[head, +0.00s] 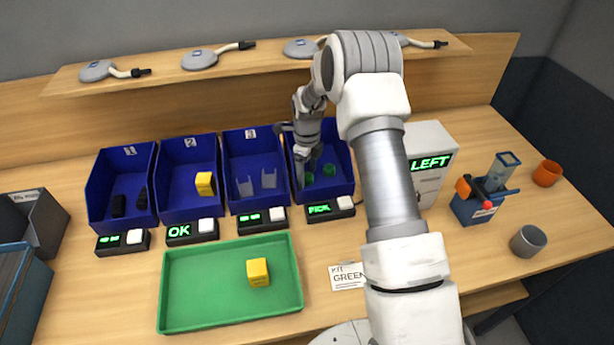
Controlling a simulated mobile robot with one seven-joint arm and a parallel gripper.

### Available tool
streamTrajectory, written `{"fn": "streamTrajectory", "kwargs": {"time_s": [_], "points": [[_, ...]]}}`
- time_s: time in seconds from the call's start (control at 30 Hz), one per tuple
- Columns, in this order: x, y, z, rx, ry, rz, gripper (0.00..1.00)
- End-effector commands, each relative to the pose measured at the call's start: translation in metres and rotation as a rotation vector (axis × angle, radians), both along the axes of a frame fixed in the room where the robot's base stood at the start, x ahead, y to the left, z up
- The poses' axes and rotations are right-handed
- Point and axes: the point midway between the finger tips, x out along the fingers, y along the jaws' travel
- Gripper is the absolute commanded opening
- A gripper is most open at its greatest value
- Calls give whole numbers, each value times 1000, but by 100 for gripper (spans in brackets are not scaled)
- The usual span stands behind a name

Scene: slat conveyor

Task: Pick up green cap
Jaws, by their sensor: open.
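Two small green caps lie in the rightmost blue bin. One green cap (329,170) is clear to see on the right. The other green cap (309,178) is further left and partly hidden by my gripper. My gripper (307,174) points down into this blue bin (346,188), with its fingers open close to the left cap. I cannot tell whether the fingers touch it or stand around it. The display (319,209) in front of this bin reads PICK.
Three more blue bins stand to the left, holding black parts (118,205), a yellow block (204,184) and pale clips (268,179). A green tray (200,290) in front holds a yellow block (258,272). A white cabinet (430,145) stands right of the bins.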

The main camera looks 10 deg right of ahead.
Motion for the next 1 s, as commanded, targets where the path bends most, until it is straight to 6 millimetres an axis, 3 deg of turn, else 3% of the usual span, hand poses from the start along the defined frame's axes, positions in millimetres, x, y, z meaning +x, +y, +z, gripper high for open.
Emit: {"fn": "streamTrajectory", "kwargs": {"time_s": [0.23,0.27,0.7,1.0], "points": [[0,0,-3,1,-1,-1,81],[0,0,-3,1,-1,-1,77],[0,0,-2,1,-1,-1,0],[0,0,-1,0,-1,-1,0]]}}
